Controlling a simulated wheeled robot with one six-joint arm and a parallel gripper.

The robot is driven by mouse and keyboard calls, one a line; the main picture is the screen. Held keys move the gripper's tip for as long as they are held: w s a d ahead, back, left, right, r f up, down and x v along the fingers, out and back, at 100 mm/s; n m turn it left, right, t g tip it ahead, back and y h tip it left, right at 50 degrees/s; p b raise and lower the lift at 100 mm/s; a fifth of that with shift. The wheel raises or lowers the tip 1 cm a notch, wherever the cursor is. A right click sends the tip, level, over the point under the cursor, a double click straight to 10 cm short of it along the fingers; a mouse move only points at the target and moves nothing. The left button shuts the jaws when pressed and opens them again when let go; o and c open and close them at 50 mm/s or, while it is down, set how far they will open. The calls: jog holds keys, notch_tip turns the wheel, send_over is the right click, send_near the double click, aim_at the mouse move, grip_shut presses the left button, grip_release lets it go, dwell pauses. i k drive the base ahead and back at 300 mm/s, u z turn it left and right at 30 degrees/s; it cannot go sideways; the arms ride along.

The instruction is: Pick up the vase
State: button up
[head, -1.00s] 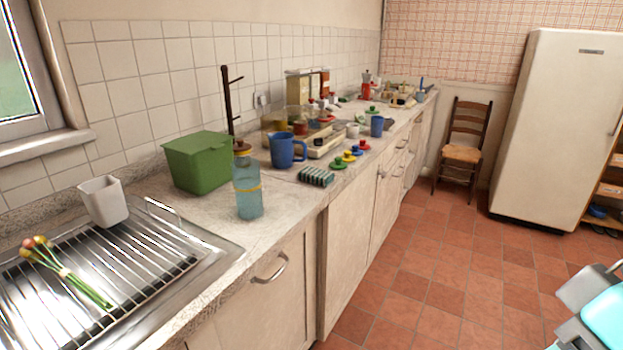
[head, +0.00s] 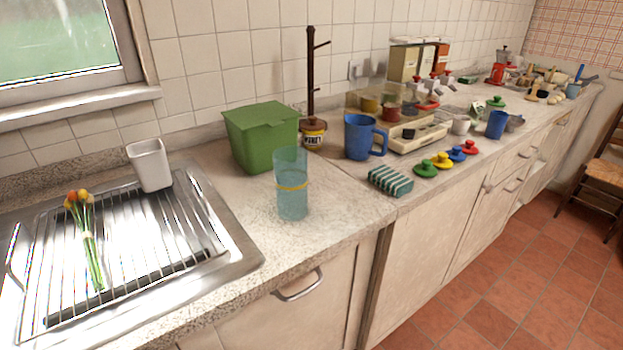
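A tall, see-through blue glass vase with a yellow band (head: 292,200) stands upright on the stone worktop, right of the sink drainer and near the front edge. It is in front of a green lidded box (head: 262,140) and looks empty. A bunch of tulips (head: 88,240) lies on the wire rack of the drainer (head: 215,245) at the left. My gripper is not in view.
A white square pot (head: 150,165) stands at the back of the drainer. A blue jug (head: 362,138), a honey jar (head: 313,136) and a green striped block (head: 390,181) are right of the vase. The worktop in front of the vase is clear.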

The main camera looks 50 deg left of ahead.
aim_at(290, 164)
jog(key=u, duration=0.5)
jog(key=i, duration=0.85)
jog(key=u, duration=0.6)
